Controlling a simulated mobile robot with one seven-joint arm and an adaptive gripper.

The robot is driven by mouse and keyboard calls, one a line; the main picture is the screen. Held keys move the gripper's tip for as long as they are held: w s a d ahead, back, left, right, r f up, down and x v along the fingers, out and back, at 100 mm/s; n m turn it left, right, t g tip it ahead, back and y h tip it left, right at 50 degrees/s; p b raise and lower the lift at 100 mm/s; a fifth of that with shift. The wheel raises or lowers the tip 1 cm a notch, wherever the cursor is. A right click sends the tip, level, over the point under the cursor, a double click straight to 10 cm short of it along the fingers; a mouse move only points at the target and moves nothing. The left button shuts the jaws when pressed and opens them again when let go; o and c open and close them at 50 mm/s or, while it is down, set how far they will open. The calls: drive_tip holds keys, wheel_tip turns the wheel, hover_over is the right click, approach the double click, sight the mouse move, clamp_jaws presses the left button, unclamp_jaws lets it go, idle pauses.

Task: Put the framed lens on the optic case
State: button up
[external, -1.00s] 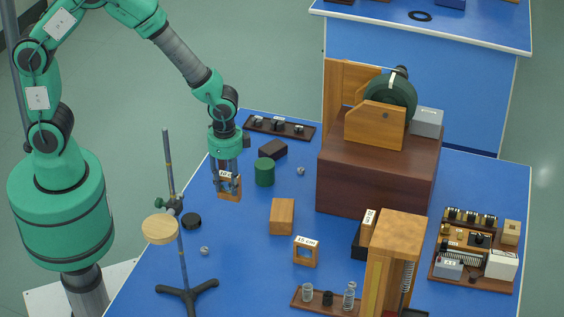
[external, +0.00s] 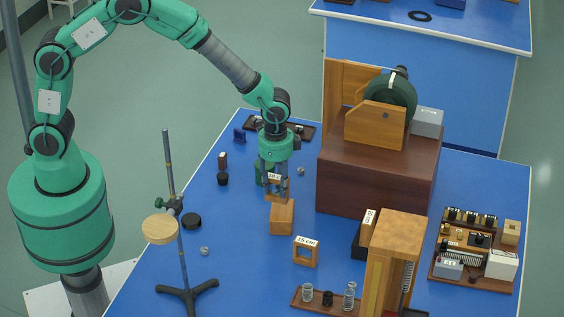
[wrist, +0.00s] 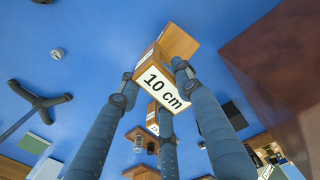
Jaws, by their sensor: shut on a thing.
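My gripper (external: 275,190) is shut on the framed lens (external: 274,177), a small wooden frame with a white label that reads "10 cm" in the wrist view (wrist: 162,87). A plain light-brown wooden box (external: 282,218), which looks like the optic case, stands on the blue bench just below the frame. The frame is over the back part of the box in the external view. I cannot tell whether they touch. Wood beyond the label in the wrist view (wrist: 180,42) seems to be the box. The fingers hide part of the frame.
A similar frame marked "15 cm" (external: 305,252) stands in front of the box. A green cylinder (external: 260,175) is behind the fingers. A large dark-brown case (external: 365,182) rises to the right. A metal stand (external: 182,255) is at left; the bench between is mostly clear.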

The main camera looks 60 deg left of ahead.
drive_tip(key=shift+w+d, duration=0.15)
drive_tip(key=shift+w, duration=0.2)
drive_tip(key=shift+w+d, duration=0.1)
drive_tip(key=shift+w, duration=0.1)
drive_tip(key=shift+w+d+f, duration=0.1)
drive_tip(key=shift+w+f, duration=0.05)
drive_tip(key=shift+f, duration=0.15)
drive_tip(key=shift+f+b, duration=0.3)
drive_tip(key=shift+f, duration=1.2)
drive_tip(key=shift+f, duration=0.15)
drive_tip(key=o, duration=1.2)
